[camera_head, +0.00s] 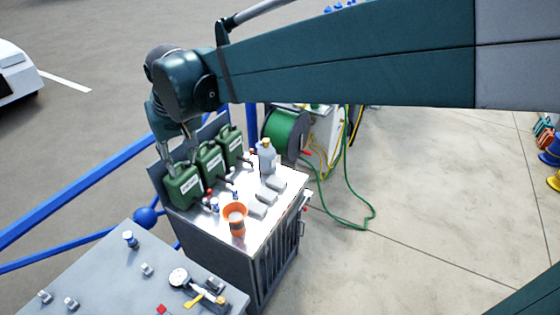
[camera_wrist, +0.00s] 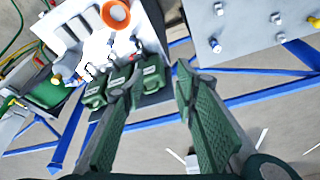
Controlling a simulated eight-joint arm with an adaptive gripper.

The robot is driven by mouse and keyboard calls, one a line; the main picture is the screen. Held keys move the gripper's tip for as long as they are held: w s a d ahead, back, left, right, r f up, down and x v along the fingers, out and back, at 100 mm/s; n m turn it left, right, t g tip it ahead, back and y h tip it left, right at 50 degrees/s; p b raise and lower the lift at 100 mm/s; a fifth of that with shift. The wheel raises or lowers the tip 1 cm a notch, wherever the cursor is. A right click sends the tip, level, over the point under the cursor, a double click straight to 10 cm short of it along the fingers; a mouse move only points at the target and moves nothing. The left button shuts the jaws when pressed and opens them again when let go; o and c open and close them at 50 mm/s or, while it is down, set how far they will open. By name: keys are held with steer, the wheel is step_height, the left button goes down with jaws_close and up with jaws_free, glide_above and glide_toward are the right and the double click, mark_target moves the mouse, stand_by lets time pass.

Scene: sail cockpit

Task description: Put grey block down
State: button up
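Three pale grey blocks lie in a row on the white top of a cabinet (camera_head: 290,180), right of the orange cup; the middle one (camera_head: 267,196) is clear in the head view. Grey-white blocks (camera_wrist: 80,27) also show beside the orange cup in the wrist view. My gripper (camera_wrist: 159,68) is open, its two green fingers spread wide, with nothing seen held between them. In the head view my gripper (camera_head: 187,130) is small and partly hidden behind the arm, above the green canisters at the cabinet's rear left.
Three green canisters (camera_head: 210,160) stand along the cabinet's left edge. The orange cup (camera_head: 236,218), a grey bottle (camera_head: 267,157) and small bottles crowd the top. A grey panel (camera_head: 105,270) with knobs stands in front. Blue rails (camera_head: 75,195) run to the left.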

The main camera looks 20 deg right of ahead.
steer(key=s+d+m+t, duration=0.1)
steer(key=s+d, duration=0.4)
steer(key=d, duration=0.4)
steer(key=s+d+m+t, duration=0.1)
steer(key=s+d, duration=0.3)
steer(key=d, duration=0.6)
steer(key=s+d+f+m+t+h, duration=0.1)
steer(key=s+d+f, duration=0.5)
steer(key=s+d, duration=0.6)
steer(key=shift+d+m+t+h, duration=0.2)
steer(key=shift+m+t+h, duration=0.2)
steer(key=shift+m, duration=0.1)
steer(key=shift+o, duration=0.4)
steer(key=shift+w, duration=0.1)
